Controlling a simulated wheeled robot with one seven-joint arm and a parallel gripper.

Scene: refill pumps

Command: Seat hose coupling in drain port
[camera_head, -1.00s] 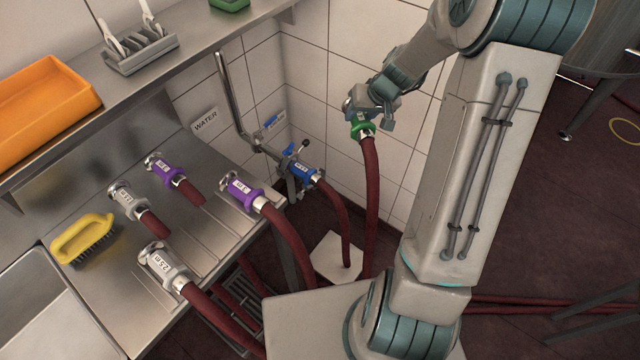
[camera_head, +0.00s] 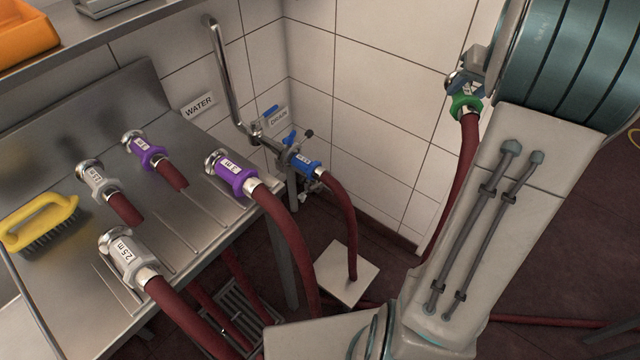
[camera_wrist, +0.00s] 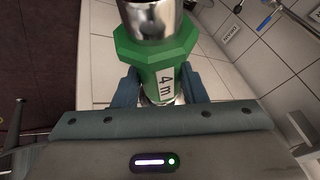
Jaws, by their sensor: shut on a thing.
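My gripper (camera_head: 464,84) is shut on a green hose coupling (camera_head: 466,106) with a dark red hose hanging from it. In the wrist view the green coupling (camera_wrist: 160,52) sits between the two fingers, its "4 m" label and metal end showing. I hold it in the air before the tiled wall, well right of the pipework. The DRAIN sign (camera_head: 279,117) is on the wall above a valve (camera_head: 290,153) with a blue lever. A blue coupling (camera_head: 305,166) with a hose is at this valve. I cannot make out a free drain port opening.
A steel bench holds two purple couplings (camera_head: 236,175), two grey couplings (camera_head: 122,255) and a yellow brush (camera_head: 40,225). A bent steel pipe (camera_head: 222,75) runs down near the WATER sign (camera_head: 198,105). A white plate (camera_head: 348,275) and a floor grate (camera_head: 238,315) lie below.

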